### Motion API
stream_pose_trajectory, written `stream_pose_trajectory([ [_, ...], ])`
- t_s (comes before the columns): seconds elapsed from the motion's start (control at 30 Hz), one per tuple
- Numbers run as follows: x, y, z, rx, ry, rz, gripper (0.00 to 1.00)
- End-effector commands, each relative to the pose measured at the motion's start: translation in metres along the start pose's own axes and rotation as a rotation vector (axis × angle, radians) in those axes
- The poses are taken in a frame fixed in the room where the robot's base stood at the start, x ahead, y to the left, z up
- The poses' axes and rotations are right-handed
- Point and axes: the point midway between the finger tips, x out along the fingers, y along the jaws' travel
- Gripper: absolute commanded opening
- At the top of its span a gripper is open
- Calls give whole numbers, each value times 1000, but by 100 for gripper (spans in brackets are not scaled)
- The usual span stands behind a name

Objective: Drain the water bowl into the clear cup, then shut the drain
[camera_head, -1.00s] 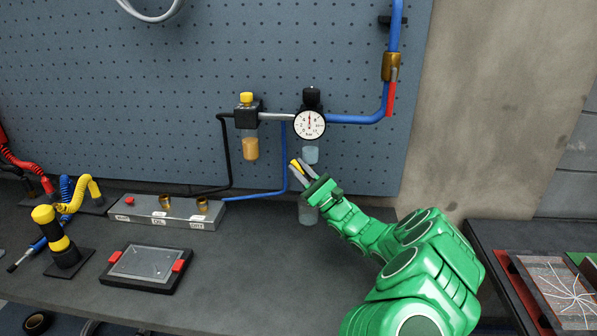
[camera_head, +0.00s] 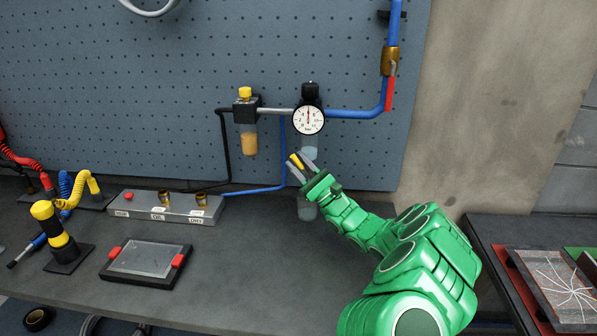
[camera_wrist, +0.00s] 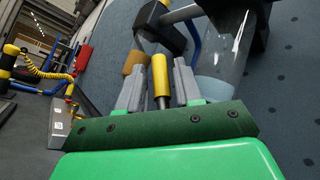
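The clear water bowl (camera_head: 309,147) hangs under the black regulator (camera_head: 311,93) with the round gauge. Pale blue water shows low in it, and it also shows in the wrist view (camera_wrist: 222,62). My gripper (camera_head: 299,164) is just below the bowl, its grey fingers apart. A yellow-sleeved stub (camera_wrist: 160,76) lies between the fingers in the wrist view (camera_wrist: 159,88), with narrow gaps on both sides. The joint of this stub with the bowl is hidden. The clear cup (camera_head: 306,211) stands on the bench below, partly behind my gripper; its contents are unclear.
An amber bowl (camera_head: 249,143) with a yellow cap hangs to the left. A blue pipe with a red lever (camera_head: 390,94) runs to the right. A grey labelled block (camera_head: 170,207) and a framed panel (camera_head: 146,259) lie on the left. The front middle of the bench is clear.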

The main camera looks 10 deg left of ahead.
Motion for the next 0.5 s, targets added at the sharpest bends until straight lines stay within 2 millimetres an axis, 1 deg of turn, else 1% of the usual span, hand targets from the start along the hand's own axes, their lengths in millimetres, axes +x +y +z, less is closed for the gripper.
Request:
stream_pose_trajectory([
  [0.23, 1, -2, -1, -29, 42, 51, 43],
  [0.5, 2, 6, -5, -83, 139, 187, 43],
])
